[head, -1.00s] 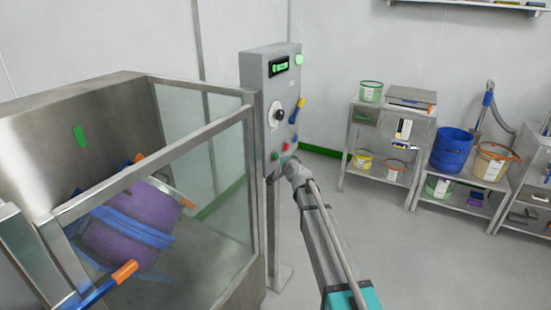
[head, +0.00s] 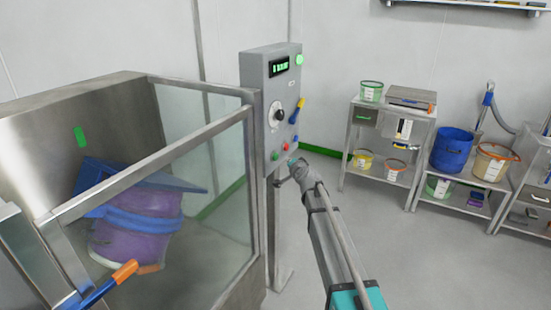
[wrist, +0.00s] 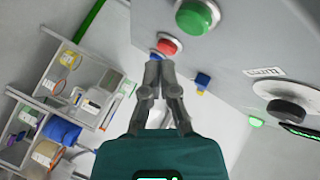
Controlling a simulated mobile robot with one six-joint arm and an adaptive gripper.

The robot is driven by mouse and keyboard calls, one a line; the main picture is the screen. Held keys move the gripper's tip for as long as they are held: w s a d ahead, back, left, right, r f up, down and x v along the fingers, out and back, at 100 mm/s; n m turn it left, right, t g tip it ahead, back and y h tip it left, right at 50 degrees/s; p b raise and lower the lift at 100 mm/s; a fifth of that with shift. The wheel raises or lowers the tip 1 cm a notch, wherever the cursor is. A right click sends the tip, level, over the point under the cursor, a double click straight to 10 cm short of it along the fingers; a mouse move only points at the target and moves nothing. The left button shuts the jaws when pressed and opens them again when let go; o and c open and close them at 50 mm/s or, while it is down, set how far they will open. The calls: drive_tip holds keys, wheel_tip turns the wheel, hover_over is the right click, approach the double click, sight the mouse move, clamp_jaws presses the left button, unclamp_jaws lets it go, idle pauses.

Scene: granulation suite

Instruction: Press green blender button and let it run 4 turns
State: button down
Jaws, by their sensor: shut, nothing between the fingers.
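The control panel (head: 262,115) stands beside the blender guard, with a lit display (head: 279,66) too small to read. The green button (head: 275,156) is at its lower left, with a red button (head: 286,147) and a blue button (head: 295,139) beside it. The green button also shows large in the wrist view (wrist: 195,17). My gripper (wrist: 154,64) is shut and empty, its tips apart from the green button and near the red and blue ones in that picture.
A glass guard with a metal frame (head: 160,160) encloses the blender at left. A steel shelf cart (head: 399,115) with tubs and a blue bin (head: 452,149) stand at right. The floor between is clear.

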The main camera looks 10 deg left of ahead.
drive_tip(key=shift+s+d, duration=0.25)
drive_tip(key=shift+d, duration=0.35)
drive_tip(key=shift+s+d, duration=0.2)
drive_tip(key=shift+d, duration=0.4)
drive_tip(key=s+d+f+n+g+h, duration=0.2)
drive_tip(key=s+d+f+g, duration=0.45)
drive_tip(key=s, duration=0.75)
drive_tip(key=s+d+f+n+g+h, duration=0.2)
drive_tip(key=s+d+f+g+h, duration=0.1)
drive_tip(key=s+d, duration=0.85)
drive_tip(key=s+d+f+n+g+h, duration=0.2)
drive_tip(key=s+d+f+g, duration=0.4)
drive_tip(key=s, duration=0.9)
wheel_tip(320, 180, up, 15)
drive_tip(key=d+t+p, duration=0.1)
drive_tip(key=p, duration=1.3)
drive_tip(key=shift+r+t, duration=0.2)
drive_tip(key=shift+t, duration=0.15)
drive_tip(key=shift+w, duration=0.1)
